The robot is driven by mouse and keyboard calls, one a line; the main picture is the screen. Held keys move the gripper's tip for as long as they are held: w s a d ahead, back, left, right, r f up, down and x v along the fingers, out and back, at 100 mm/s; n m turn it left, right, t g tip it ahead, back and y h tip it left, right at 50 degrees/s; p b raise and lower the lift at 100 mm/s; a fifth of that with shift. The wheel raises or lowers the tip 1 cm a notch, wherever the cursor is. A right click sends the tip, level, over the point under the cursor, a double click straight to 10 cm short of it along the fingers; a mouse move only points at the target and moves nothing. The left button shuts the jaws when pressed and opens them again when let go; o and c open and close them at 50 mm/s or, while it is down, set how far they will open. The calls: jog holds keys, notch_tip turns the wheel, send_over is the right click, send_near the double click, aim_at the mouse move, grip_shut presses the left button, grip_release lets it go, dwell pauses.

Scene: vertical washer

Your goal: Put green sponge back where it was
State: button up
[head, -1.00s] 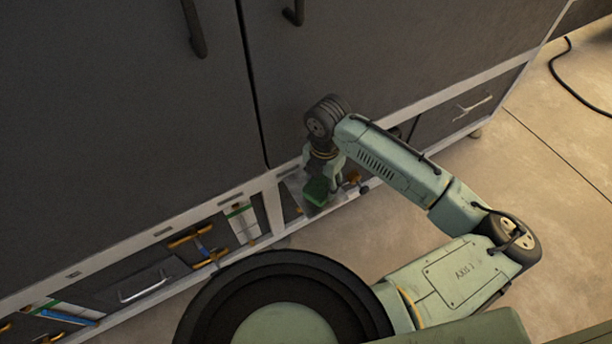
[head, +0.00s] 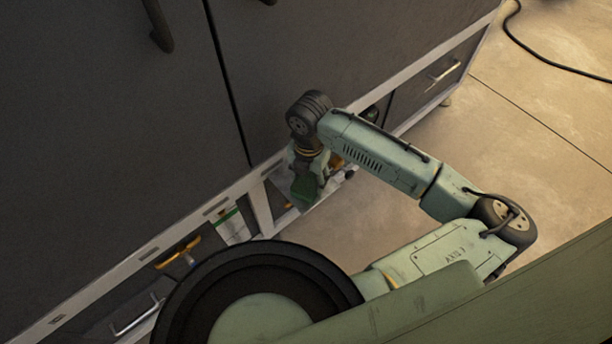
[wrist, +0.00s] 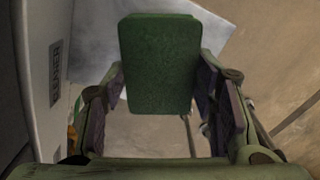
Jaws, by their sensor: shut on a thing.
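The green sponge (head: 303,189) is at my gripper (head: 309,178) in the head view, close to the open lower shelf of the dark cabinet (head: 110,130). In the wrist view the sponge (wrist: 160,62) stands between the two fingers of my gripper (wrist: 162,108), its broad green face toward the camera. My gripper is shut on it. A pale flat surface (wrist: 212,50) shows behind the sponge. The exact contact of the fingers and the sponge's far side are hidden.
The shelf holds orange-handled tools (head: 178,252) and a white-green item (head: 232,225). A pale frame post (head: 262,207) divides it. Open floor (head: 530,120) lies right.

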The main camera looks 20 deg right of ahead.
aim_at(308, 180)
jog(key=shift+f, duration=0.1)
jog(key=o, duration=1.3)
notch_tip(308, 180, up, 12)
jog(key=shift+r+b, duration=0.15)
jog(key=shift+b, duration=0.45)
